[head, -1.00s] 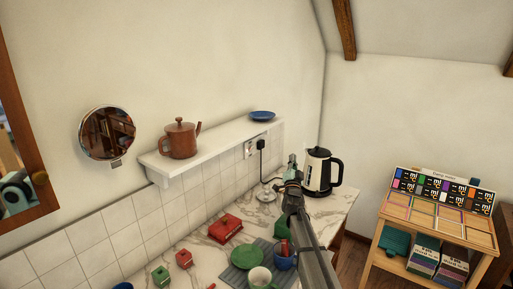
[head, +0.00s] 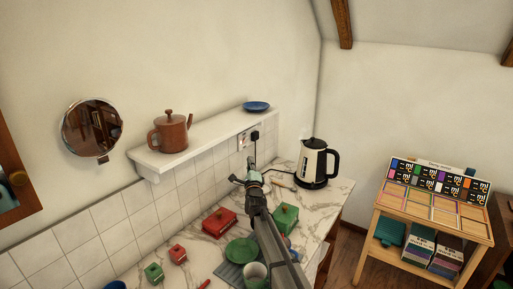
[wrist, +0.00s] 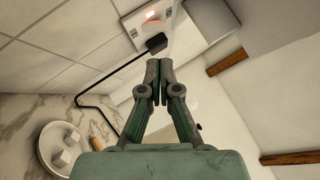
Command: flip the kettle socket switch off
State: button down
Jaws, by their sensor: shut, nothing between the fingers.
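The white wall socket (head: 243,140) is on the tiled wall under the shelf, with a black plug (head: 255,135) in its right side. In the wrist view the socket plate (wrist: 133,22) is at the top, its switch (wrist: 152,14) glowing orange-red beside the plug (wrist: 157,43). My gripper (wrist: 159,66) is shut and empty, its fingertips just below the plug in the picture; I cannot tell whether they touch it. In the head view my gripper (head: 251,167) is just below the socket. The black and cream kettle (head: 313,165) stands upright on the counter to the right.
A white shelf (head: 205,142) with a brown teapot (head: 171,133) and blue dish (head: 257,106) overhangs the wall. A black cable (wrist: 90,100) runs from the plug. A bowl of white cubes (wrist: 45,140) stands below. Red boxes (head: 219,222) and a green box (head: 286,217) crowd the counter (head: 333,200).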

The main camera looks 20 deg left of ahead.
aim_at(245, 141)
dwell(0.3)
jog(key=p+x, duration=0.4)
jog(key=x, duration=0.6)
jog(key=shift+a, duration=0.15)
jog(key=shift+r+n+g, duration=0.1)
jog(key=shift+n+g, duration=0.2)
